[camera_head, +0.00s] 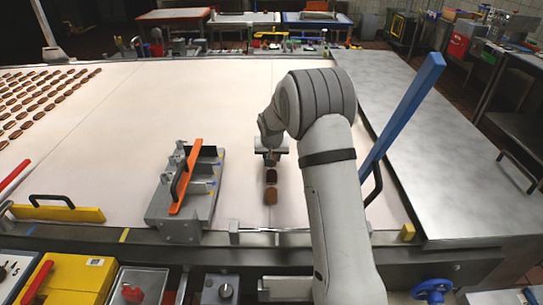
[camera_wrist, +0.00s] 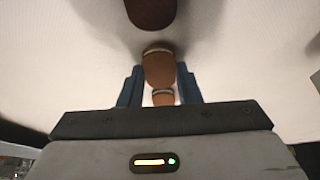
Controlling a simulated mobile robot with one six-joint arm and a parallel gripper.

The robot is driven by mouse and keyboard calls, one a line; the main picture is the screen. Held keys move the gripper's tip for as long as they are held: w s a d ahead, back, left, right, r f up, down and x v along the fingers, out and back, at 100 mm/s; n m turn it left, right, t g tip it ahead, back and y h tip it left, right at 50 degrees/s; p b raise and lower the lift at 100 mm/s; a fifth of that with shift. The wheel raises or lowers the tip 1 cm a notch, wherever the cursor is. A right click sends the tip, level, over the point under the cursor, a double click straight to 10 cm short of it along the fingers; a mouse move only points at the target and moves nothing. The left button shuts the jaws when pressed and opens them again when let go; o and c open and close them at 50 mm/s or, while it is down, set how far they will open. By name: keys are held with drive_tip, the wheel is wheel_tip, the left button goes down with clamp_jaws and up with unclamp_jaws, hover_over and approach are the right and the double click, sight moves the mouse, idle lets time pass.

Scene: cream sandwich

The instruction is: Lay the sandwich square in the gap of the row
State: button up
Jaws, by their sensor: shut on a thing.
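My gripper (camera_head: 271,161) is low over the pale belt (camera_head: 240,100), in the middle of the head view. In the wrist view its two blue fingers (camera_wrist: 159,78) are shut on a brown sandwich (camera_wrist: 158,66) with a thin cream layer at its edge. A darker sandwich (camera_wrist: 150,12) lies beyond the fingertips, and a smaller-looking one (camera_wrist: 162,97) shows between the fingers. In the head view two sandwiches, a nearer one (camera_head: 271,196) and a farther one (camera_head: 271,176), line up just in front of my gripper. I cannot tell the held sandwich's height, and the gap is not clearly visible.
Rows of several sandwiches (camera_head: 35,100) lie at the far left of the belt. A grey fixture with an orange bar (camera_head: 186,178) stands left of my gripper. A tall blue bar (camera_head: 403,115) rises to the right of my arm. Bare belt lies between the rows and my gripper.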

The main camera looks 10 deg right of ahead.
drive_tip(key=o, duration=0.9)
drive_tip(key=s+r+b, duration=0.2)
drive_tip(key=s+r, duration=1.3)
drive_tip(key=r, duration=0.1)
drive_tip(key=s, duration=0.9)
drive_tip(key=s+n+g, duration=0.1)
drive_tip(key=s, duration=0.8)
drive_tip(key=s+f+n+y, duration=0.1)
drive_tip(key=s, duration=0.8)
drive_tip(key=shift+g, duration=0.4)
